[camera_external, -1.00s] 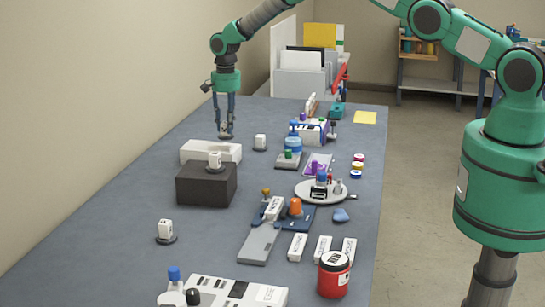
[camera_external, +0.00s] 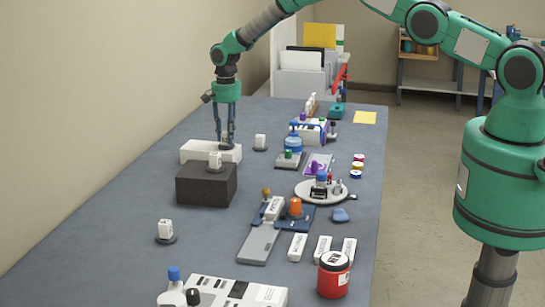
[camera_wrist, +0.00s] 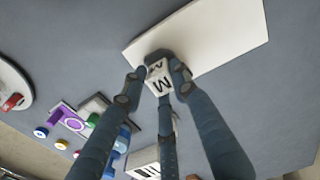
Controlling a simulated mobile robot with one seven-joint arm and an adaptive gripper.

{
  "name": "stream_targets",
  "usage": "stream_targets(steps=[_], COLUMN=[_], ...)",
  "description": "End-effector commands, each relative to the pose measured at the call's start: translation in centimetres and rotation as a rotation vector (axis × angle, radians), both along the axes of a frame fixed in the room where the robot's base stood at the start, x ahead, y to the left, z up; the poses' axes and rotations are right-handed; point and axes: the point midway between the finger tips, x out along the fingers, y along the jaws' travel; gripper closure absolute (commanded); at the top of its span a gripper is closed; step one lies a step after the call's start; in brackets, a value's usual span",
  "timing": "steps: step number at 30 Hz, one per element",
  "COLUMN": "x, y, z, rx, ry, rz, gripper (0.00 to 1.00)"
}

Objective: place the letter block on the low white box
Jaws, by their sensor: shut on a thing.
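The low white box (camera_external: 194,153) lies on the table beyond the dark box, and it fills the top of the wrist view (camera_wrist: 225,35). My gripper (camera_external: 226,144) is shut on the letter block (camera_wrist: 159,80), a white block marked M with a dark round base. In the wrist view, the fingers close around the block, which overlaps the box's near edge. In the external view, fingers mostly hide the block and its dark base shows at the right part of the box top. I cannot tell whether the base touches the box.
A similar white block (camera_external: 215,159) stands on the dark box (camera_external: 206,187) just in front. Others stand on the table to the right (camera_external: 260,141) and front left (camera_external: 165,228). Stamps, bottles and a round tray (camera_external: 310,196) crowd the right side. The table's left strip is mostly clear.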

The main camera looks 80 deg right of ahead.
Motion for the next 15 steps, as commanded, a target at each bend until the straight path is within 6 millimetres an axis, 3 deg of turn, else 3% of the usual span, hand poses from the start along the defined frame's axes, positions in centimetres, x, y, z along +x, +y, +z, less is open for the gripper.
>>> stream_targets(steps=[2, 3, 5, 15], x=[0.04, -0.02, -0.02, -0.01], y=[-0.02, 0.00, 0.00, 0.00], z=[-0.21, -0.22, -0.19, -0.12], rx=[-0.001, 0.000, 0.000, 0.000], ry=[-0.001, 0.000, 0.000, 0.000], rz=[0.000, 0.000, 0.000, 0.000], gripper=[1.00, 0.64, 0.53, 0.53])
